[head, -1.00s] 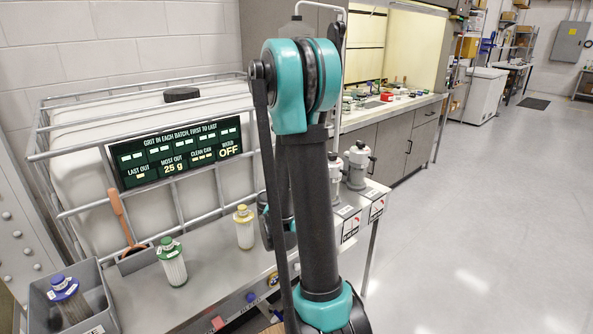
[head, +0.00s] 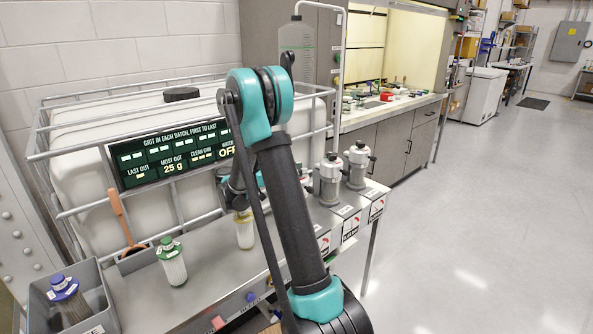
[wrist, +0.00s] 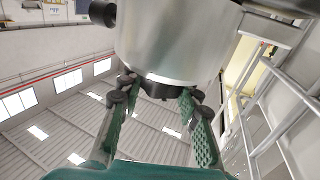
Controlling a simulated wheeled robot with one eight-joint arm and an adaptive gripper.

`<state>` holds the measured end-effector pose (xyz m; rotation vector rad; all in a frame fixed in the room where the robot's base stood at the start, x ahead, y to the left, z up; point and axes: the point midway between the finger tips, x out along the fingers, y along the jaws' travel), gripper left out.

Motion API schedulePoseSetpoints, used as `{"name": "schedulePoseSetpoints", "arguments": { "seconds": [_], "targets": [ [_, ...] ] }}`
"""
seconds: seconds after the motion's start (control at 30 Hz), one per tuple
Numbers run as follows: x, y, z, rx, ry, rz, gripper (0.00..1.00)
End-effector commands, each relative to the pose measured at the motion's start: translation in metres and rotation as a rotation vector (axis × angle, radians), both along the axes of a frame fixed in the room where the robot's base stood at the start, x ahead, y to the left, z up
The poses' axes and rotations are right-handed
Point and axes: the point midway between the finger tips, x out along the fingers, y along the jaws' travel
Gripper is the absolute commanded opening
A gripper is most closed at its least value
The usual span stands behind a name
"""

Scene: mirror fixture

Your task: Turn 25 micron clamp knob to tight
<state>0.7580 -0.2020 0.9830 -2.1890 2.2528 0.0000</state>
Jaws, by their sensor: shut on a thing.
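A metal cylindrical housing (wrist: 178,38) fills the top middle of the wrist view. A dark knob (wrist: 155,90) sits at its end. My gripper (wrist: 158,98) has its two green-padded fingers on either side of that knob and is shut on it. The fingers hide part of the knob, and no micron marking or tight mark can be read on it. In the head view my arm hides the gripper and this knob. Two housings with white tops, a left one (head: 331,172) and a right one (head: 357,166), stand right of my arm.
A second black knob (wrist: 103,12) sticks out from the housing's side. A wire cage (head: 42,150) with a white tank is behind the bench (head: 205,268). A green-topped cartridge (head: 171,262), a yellow one (head: 244,230) and a grey bin (head: 104,295) are at left. Open floor lies right.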

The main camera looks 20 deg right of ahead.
Motion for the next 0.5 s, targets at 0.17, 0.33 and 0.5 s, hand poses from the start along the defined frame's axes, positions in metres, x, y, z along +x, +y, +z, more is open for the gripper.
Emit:
{"name": "schedulePoseSetpoints", "arguments": {
  "seconds": [0.17,0.33,0.5],
  "targets": [
    [0.0011,-0.0004,0.0003,-0.001,0.0,-0.104,0.04],
    [0.0005,-0.0007,0.0002,-0.001,0.0,-0.169,0.04],
    [0.0001,-0.0009,0.0005,-0.001,0.0,-0.201,0.04]
  ]
}}
